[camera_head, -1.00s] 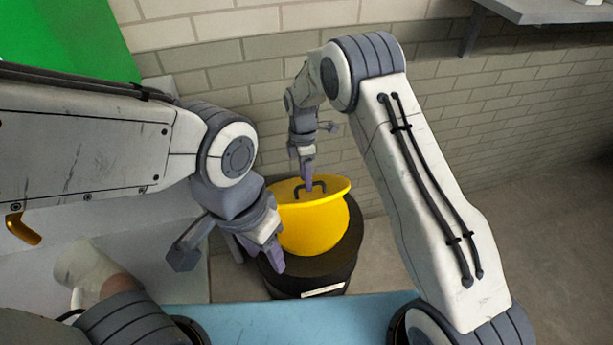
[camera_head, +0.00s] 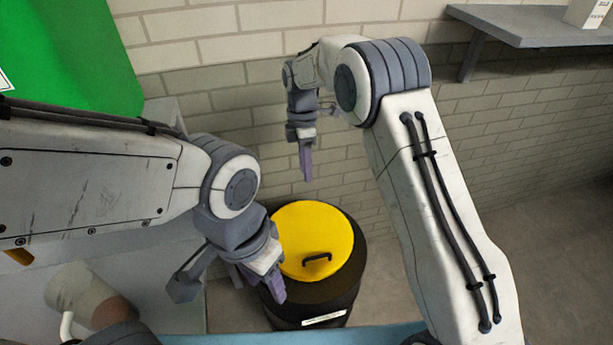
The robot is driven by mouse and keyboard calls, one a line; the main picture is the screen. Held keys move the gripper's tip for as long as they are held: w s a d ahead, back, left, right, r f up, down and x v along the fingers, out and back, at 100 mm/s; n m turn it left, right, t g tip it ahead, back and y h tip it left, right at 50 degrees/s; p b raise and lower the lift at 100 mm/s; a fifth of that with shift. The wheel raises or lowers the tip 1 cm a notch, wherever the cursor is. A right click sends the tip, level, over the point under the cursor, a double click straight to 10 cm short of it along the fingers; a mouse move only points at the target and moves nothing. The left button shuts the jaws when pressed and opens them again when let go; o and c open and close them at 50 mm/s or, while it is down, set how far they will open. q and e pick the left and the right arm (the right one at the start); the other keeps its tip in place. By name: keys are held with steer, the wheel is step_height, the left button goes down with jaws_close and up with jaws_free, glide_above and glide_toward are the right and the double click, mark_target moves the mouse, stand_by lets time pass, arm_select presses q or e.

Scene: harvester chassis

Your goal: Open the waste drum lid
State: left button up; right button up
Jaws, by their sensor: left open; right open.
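The waste drum (camera_head: 345,290) is dark, with a round yellow lid (camera_head: 310,225) lying flat on its top. A dark handle (camera_head: 317,261) stands on the lid near its front edge. My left gripper (camera_head: 264,285) is open and points down at the left side of the drum, overlapping its edge in the view. I cannot tell whether it touches the drum. My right gripper (camera_head: 306,176) is open and empty, pointing down above and behind the lid, apart from the handle.
A brick wall (camera_head: 340,120) stands behind the drum. A grey shelf (camera_head: 530,28) juts out at the upper right. A green panel (camera_head: 70,50) is at the upper left. The floor right of the drum is clear.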

stand_by(0.4)
steer(key=s+a+r+m+t, duration=0.1)
steer(key=s+a+r+m, duration=0.15)
steer(key=s+r, duration=0.45)
steer(key=s+a+r+m, duration=0.15)
steer(key=s+m, duration=0.25)
steer(key=s, duration=0.6)
steer(key=s+d+r+m+t+y, duration=0.1)
steer(key=s+d+m, duration=0.2)
steer(key=s, duration=0.8)
steer(key=shift+s+d+m, duration=0.2)
steer(key=shift+d+m, duration=0.05)
steer(key=shift+m, duration=1.2)
steer(key=s, duration=0.1)
steer(key=s+d, duration=0.1)
steer(key=s+f, duration=0.1)
steer(key=shift+s+d, duration=0.35)
steer(key=shift+s, duration=0.05)
steer(key=shift+c, duration=0.3)
steer(key=shift+s+d, duration=0.2)
steer(key=shift+s, duration=0.15)
steer(key=c, duration=0.5)
steer(key=shift+s+f+m, duration=0.1)
steer(key=shift+f+m, duration=0.05)
steer(key=shift+m, duration=0.15)
jaws_close()
